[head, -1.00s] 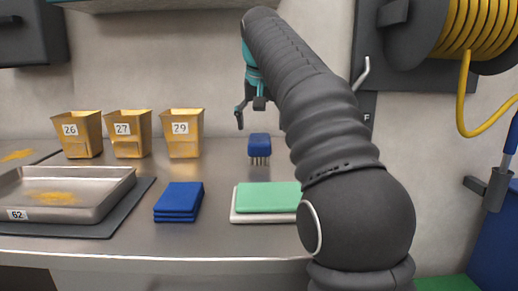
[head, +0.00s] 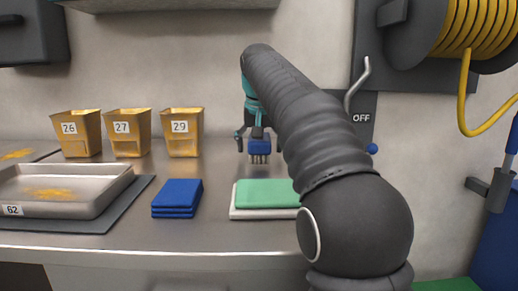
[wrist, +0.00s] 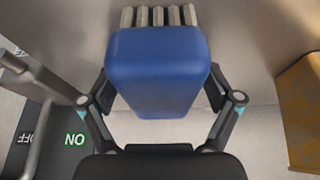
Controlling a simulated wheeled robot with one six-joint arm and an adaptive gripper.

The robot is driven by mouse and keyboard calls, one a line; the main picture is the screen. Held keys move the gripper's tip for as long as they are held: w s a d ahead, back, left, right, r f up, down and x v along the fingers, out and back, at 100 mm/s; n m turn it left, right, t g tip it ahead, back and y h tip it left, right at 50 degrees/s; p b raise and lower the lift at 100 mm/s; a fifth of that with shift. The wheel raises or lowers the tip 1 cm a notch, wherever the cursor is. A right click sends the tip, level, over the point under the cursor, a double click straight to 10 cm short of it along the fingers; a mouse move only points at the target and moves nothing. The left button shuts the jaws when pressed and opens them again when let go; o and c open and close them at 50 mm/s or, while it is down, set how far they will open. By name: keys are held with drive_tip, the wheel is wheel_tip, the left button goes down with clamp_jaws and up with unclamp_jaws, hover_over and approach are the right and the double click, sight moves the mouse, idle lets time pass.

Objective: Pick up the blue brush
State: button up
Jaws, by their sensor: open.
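The blue brush (head: 259,147) stands bristles down on the steel counter, near the wall, behind the green cloth. Its bristles point down toward the counter. My gripper (head: 258,137) is at the brush's top, with its fingers spread on either side. In the wrist view, the brush's blue block (wrist: 158,65) fills the space between the two fingers of my gripper (wrist: 160,92), and pale bristles show beyond it. The fingers are open; I cannot tell whether either touches the block. My arm hides the counter to the right of the brush.
Yellow bins numbered 26 (head: 78,134), 27 (head: 127,133) and 29 (head: 182,132) stand to the left along the wall. Folded blue cloths (head: 178,197) and a green cloth (head: 266,193) lie in front. A switch lever (head: 358,85) projects from the wall at right.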

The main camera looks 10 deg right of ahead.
drive_tip(key=shift+f, duration=0.25)
idle(0.4)
drive_tip(key=shift+c, duration=0.2)
drive_tip(key=c, duration=1.3)
drive_tip(key=shift+r, duration=0.15)
wheel_tip(320, 180, up, 5)
drive_tip(key=shift+s+d+f+p, duration=0.1)
drive_tip(key=shift+s+p, duration=0.05)
drive_tip(key=shift+p, duration=0.8)
drive_tip(key=s+d+r, duration=0.1)
drive_tip(key=s+r, duration=0.1)
drive_tip(key=s, duration=0.1)
drive_tip(key=s+d+r, duration=0.2)
drive_tip(key=s, duration=0.1)
drive_tip(key=s+d+r, duration=0.2)
drive_tip(key=s, duration=0.2)
drive_tip(key=shift+r, duration=0.25)
